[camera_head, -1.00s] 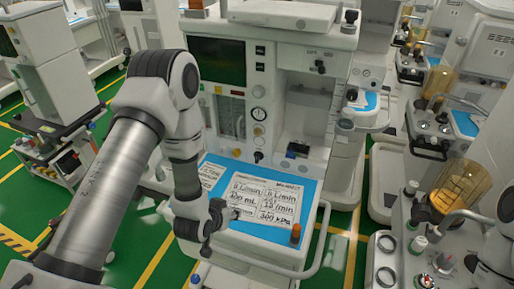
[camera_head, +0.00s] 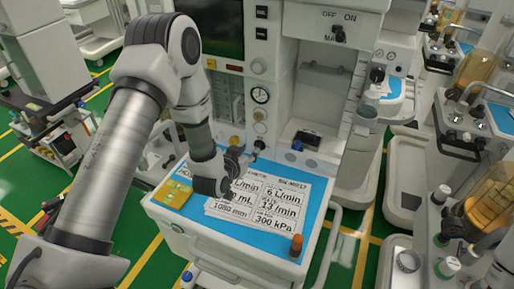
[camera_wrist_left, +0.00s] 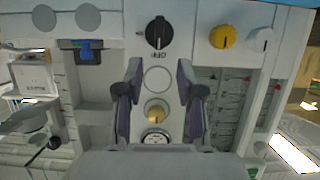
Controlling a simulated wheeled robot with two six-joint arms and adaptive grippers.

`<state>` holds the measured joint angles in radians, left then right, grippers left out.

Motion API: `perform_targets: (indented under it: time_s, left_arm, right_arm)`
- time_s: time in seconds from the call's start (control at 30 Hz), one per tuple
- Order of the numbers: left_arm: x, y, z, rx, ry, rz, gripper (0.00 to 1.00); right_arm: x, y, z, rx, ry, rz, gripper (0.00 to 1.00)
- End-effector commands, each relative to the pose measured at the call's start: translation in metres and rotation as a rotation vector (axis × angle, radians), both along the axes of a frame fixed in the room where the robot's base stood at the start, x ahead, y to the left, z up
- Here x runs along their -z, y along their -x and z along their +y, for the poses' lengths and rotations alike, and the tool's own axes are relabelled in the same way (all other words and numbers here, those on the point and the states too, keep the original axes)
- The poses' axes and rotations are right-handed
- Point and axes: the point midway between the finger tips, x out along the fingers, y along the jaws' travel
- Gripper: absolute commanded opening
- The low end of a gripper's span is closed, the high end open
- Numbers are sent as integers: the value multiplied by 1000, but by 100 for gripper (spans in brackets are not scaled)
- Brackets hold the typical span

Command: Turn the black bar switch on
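A round black knob with a raised bar (camera_wrist_left: 159,33) sits on the cart's front column, with "OFF" printed beside it in the left wrist view. It also shows in the head view (camera_head: 259,145), just right of my left gripper. A smaller black switch (camera_head: 339,33) sits higher on the cart under "OFF" and "ON" labels; its exact setting is too small to tell. My left gripper (camera_head: 239,158) is over the blue work surface. In the wrist view its two fingers (camera_wrist_left: 160,88) are apart with nothing between them, short of the barred knob. My right gripper is out of view.
The blue work surface (camera_head: 234,228) carries printed sheets, a yellow box (camera_head: 172,193) and an orange-capped vial (camera_head: 296,247). A gauge (camera_head: 260,95) and gold knob (camera_head: 259,114) sit above the barred knob.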

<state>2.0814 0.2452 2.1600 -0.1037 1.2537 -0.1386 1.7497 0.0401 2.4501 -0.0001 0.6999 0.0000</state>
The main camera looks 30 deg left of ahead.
Motion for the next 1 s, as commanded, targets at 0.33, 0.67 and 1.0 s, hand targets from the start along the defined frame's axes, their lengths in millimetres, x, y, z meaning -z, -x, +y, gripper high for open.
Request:
perform_targets:
  time_s: [0.33,0.67,1.0]
  left_arm:
    - [20,-55,3,1,-1,0,38]
    - [23,-59,3,1,0,0,20]
    - [23,-59,3,1,-2,0,0]
  right_arm:
    - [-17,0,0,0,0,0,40]
    - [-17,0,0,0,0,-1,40]
    - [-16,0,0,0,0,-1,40]
